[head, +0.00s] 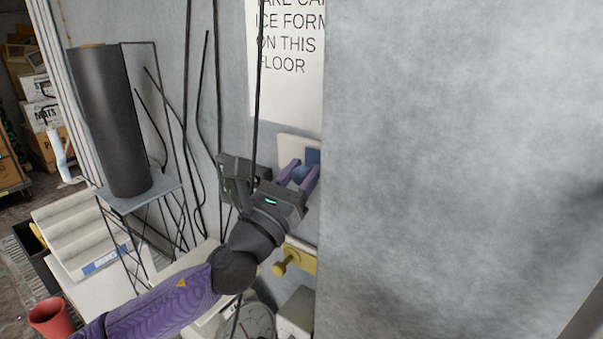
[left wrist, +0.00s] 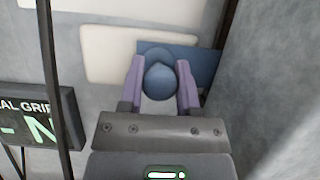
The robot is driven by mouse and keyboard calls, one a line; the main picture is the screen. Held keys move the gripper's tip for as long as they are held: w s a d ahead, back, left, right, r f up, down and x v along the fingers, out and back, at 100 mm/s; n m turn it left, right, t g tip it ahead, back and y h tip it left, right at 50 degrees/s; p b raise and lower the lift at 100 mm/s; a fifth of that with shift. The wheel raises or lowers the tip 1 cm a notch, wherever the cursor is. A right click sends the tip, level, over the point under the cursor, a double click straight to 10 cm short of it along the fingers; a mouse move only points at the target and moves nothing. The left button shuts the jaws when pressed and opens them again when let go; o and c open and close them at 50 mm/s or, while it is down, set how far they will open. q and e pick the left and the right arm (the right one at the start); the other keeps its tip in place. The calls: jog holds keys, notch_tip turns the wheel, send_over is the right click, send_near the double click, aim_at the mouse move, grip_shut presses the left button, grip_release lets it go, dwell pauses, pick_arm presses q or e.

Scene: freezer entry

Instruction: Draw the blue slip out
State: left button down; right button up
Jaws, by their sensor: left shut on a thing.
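The blue slip shows in the left wrist view as a flat blue plate (left wrist: 207,62) with a round blue knob in front. It lies against a cream panel on the grey wall. In the head view a bit of the blue slip (head: 313,156) shows between the purple fingers. My left gripper (head: 303,174) is shut on the knob, one finger on each side, as the left wrist view (left wrist: 160,72) shows. The slip's right end is close to the grey wall edge. My right gripper is not in view.
A yellow plate with a knob (head: 288,263) sits just below my left gripper. A large grey wall (head: 450,150) stands close on the right. A black roll (head: 112,120) on a wire stand and thin black rods are at left. A sign (head: 287,75) hangs above.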

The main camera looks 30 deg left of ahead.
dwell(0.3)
pick_arm(q)
jog(key=shift+a+f+b, duration=0.15)
jog(key=shift+a+b, duration=0.15)
jog(key=shift+a, duration=0.05)
jog(key=a, duration=0.1)
jog(key=a+b, duration=0.2)
jog(key=a, duration=0.1)
jog(key=shift+w, duration=0.3)
jog(key=shift+a, duration=0.25)
jog(key=shift+c, duration=1.6)
grip_release()
